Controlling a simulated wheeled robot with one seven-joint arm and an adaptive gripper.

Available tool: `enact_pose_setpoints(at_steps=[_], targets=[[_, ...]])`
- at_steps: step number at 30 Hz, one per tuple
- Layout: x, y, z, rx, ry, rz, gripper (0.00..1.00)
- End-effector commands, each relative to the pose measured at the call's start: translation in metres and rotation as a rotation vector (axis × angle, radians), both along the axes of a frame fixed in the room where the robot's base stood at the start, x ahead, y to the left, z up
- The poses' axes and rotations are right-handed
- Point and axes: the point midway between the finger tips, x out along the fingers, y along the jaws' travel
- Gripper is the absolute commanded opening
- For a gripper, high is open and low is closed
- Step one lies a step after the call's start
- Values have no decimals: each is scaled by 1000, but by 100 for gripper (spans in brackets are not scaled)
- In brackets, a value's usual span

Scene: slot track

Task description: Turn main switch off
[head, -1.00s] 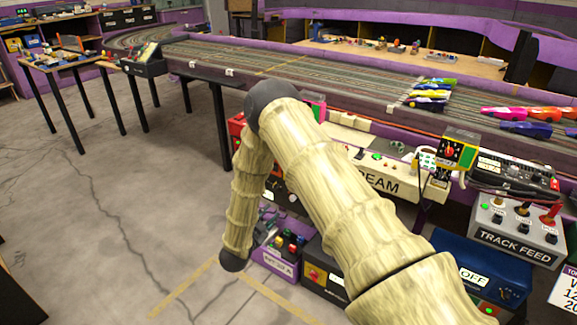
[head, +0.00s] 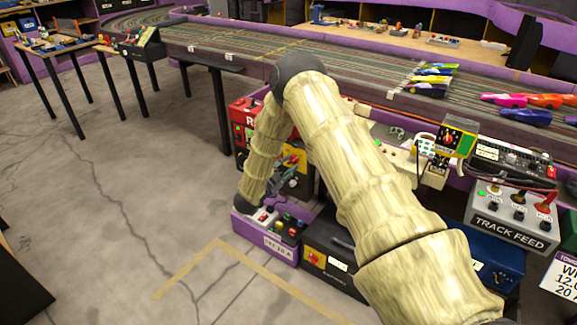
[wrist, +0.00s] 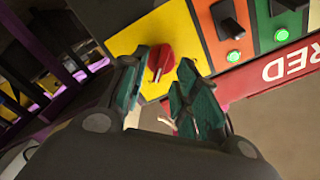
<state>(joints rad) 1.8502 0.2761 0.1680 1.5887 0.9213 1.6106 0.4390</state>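A red rotary knob (wrist: 160,58) sits on a yellow panel (wrist: 185,30) in the wrist view; no label on it can be read, so I cannot tell for sure that it is the main switch. My gripper (wrist: 165,70) is open, with one teal finger on each side of the knob. Whether the fingers touch it I cannot tell. In the head view my gripper (head: 289,166) is low in front of the red control box (head: 243,110), and my arm hides much of that box. The knob cannot be made out there.
In the wrist view, an orange panel (wrist: 226,30) and a green panel with black toggles and green lights adjoin the yellow one. In the head view, a purple box with coloured buttons (head: 262,238) and a black box (head: 318,262) stand close below my gripper. Open floor lies left.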

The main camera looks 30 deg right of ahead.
Motion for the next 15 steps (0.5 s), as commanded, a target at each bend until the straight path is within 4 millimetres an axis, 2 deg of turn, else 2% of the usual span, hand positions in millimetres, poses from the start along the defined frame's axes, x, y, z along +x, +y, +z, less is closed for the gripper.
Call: enact_pose_setpoints(at_steps=[6, 15], targets=[[6, -13, 0, 1, 0, 1, 30], [6, -14, 0, 0, 1, 1, 30]])
